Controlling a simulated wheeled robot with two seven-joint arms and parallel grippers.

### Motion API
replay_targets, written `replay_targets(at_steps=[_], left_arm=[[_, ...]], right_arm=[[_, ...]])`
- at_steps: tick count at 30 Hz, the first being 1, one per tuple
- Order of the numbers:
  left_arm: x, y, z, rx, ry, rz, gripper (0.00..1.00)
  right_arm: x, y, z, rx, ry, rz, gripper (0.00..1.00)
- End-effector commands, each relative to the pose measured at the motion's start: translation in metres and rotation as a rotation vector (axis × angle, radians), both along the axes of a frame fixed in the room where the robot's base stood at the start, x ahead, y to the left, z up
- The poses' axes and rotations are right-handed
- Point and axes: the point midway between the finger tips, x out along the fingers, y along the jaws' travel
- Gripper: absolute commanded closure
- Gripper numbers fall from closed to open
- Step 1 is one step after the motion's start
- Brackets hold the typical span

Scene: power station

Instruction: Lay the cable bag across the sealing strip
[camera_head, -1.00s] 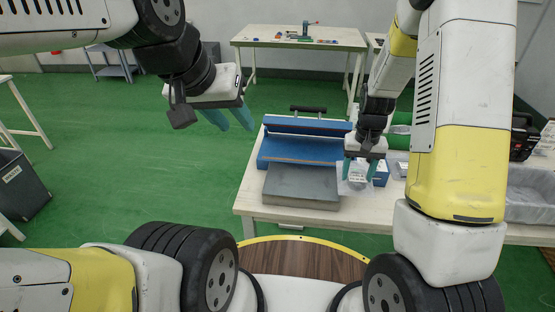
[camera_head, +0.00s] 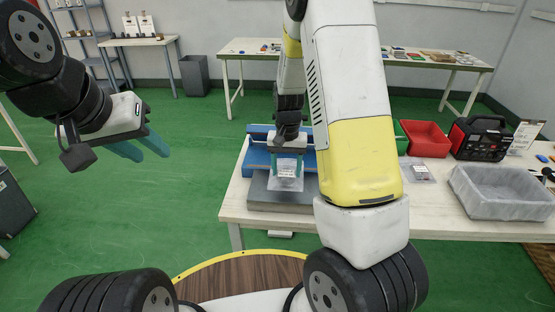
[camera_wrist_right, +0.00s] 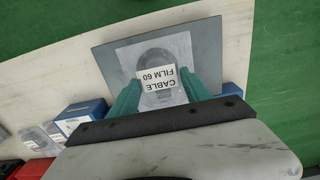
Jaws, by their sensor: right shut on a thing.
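My right gripper (camera_head: 287,165) is shut on the top of the clear cable bag (camera_head: 286,184). The bag hangs in front of the blue sealer (camera_head: 257,159), over its grey plate (camera_head: 262,196). In the right wrist view, the bag (camera_wrist_right: 178,50) shows a dark coil and a white label reading "CABLE FILM 60", between the teal fingers (camera_wrist_right: 160,88). The grey plate (camera_wrist_right: 112,62) lies behind it. I cannot tell whether the bag touches the plate. The sealing strip is not clearly visible behind my right arm and gripper. My left gripper (camera_head: 140,148) is open and empty above the floor.
The white table (camera_head: 233,209) also holds a red bin (camera_head: 428,139), a black device (camera_head: 480,139), a grey tray (camera_head: 502,194) and another clear bag (camera_head: 417,172). My right arm hides the table's middle.

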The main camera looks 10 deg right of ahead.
Motion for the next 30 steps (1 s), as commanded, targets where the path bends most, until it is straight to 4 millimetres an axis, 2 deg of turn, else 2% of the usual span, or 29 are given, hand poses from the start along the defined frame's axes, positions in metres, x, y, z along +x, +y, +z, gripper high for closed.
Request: replay_targets(at_steps=[1,3,6,10,16,27,28,30], left_arm=[[0.000,0.000,0.000,0.000,0.000,0.000,0.64],[0.000,0.000,0.000,0.000,0.000,0.000,0.64],[0.000,0.000,0.000,0.000,0.000,0.000,0.64],[0.000,0.000,0.000,0.000,0.000,0.000,0.64],[0.000,0.000,0.000,0.000,0.000,0.000,0.64],[0.000,0.000,0.000,0.000,0.000,0.000,0.64],[0.000,0.000,0.000,0.000,0.000,0.000,0.64],[0.000,0.000,0.000,0.000,0.000,0.000,0.64]], right_arm=[[0.011,-0.002,-0.002,0.000,-0.001,-0.002,0.85],[0.021,-0.005,-0.002,0.000,0.000,-0.002,0.85],[0.028,-0.006,-0.003,0.000,0.000,0.001,0.85],[0.030,-0.007,-0.009,0.000,0.001,0.001,0.85],[0.029,-0.007,-0.036,0.000,0.003,-0.001,0.85],[0.029,-0.007,-0.041,0.000,0.001,0.000,0.85],[0.029,-0.006,-0.041,0.000,0.001,0.000,0.42],[0.030,-0.006,-0.041,0.000,0.000,0.000,0.29]])
